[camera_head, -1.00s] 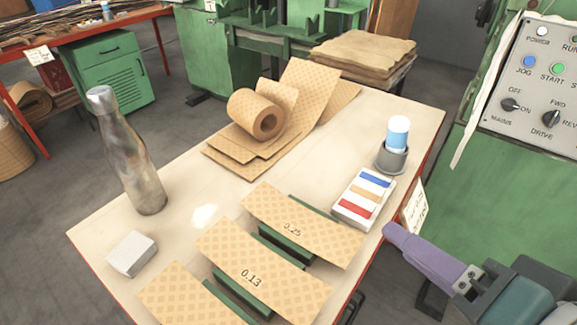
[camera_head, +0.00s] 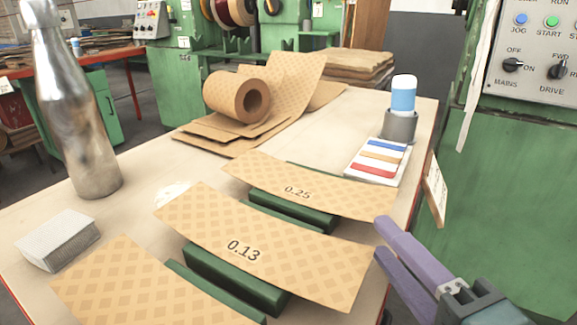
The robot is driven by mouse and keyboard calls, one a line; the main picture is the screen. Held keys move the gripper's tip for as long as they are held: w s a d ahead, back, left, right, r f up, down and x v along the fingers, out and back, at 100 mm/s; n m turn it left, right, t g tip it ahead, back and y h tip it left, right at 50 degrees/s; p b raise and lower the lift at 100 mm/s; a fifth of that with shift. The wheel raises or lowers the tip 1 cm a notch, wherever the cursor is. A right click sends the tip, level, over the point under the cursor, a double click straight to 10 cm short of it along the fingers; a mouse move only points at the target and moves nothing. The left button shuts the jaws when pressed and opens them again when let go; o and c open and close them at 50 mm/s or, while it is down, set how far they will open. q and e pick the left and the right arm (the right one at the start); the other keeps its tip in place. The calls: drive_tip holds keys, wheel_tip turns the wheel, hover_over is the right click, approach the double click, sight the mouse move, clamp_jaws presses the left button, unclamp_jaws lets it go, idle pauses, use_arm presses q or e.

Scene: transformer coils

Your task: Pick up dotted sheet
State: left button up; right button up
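Three tan sheets with a diamond-dot pattern rest on green supports on the table. The far sheet (camera_head: 330,196) is marked 0.25 and the middle sheet (camera_head: 290,262) is marked 0.13. The near sheet (camera_head: 125,290) is cut off by the lower edge, with no mark visible. My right gripper (camera_head: 381,237) has two purple fingers, apart and with nothing seen between them. It is at the right, beside the right ends of the 0.25 and 0.13 sheets; whether it touches them I cannot tell. My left gripper is out of view.
A metal bottle (camera_head: 80,120) and a grey-white block (camera_head: 58,240) stand at the left. A patterned roll (camera_head: 235,95) lies on more sheets at the back. A colour-striped card box (camera_head: 378,160) and a blue-white stick in a grey cup (camera_head: 400,128) stand at the right.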

sight(359, 238)
drive_tip(key=x, duration=0.2)
drive_tip(key=b+x, duration=0.1)
drive_tip(key=x, duration=0.3)
drive_tip(key=shift+w+r, duration=0.2)
drive_tip(key=shift+r, duration=0.05)
drive_tip(key=shift+s, duration=0.1)
clamp_jaws()
idle(1.1)
